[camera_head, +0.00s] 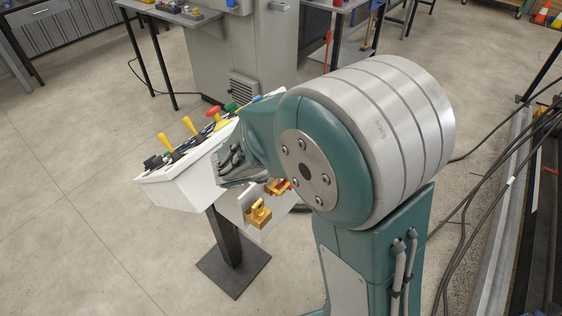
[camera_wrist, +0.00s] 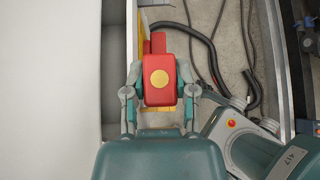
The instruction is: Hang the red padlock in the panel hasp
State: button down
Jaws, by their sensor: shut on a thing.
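The red padlock (camera_wrist: 155,97) has a round gold disc on its face and shows in the middle of the wrist view. My gripper (camera_wrist: 160,90) is shut on it, one finger on each side. In the head view a small red part of the padlock (camera_head: 283,184) shows beside my arm; the rest is hidden. A yellow fitting (camera_head: 258,212) sits on a white plate at the console's lower side; I cannot tell whether it is the hasp. A yellow strip (camera_wrist: 143,24) shows behind the padlock. Whether the shackle is in a hasp is hidden.
A white console (camera_head: 172,190) with yellow, red and green controls stands on a dark pedestal (camera_head: 226,240). My arm covers part of it. A grey cabinet (camera_head: 240,55) stands behind. Black cables (camera_head: 470,215) lie on the floor at right. The floor at left is clear.

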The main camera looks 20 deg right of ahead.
jog(key=shift+f, duration=2.5)
jog(key=shift+c, duration=1.7)
grip_release()
jog(key=v, duration=1.2)
jog(key=shift+d, duration=0.1)
jog(key=shift+s, duration=0.1)
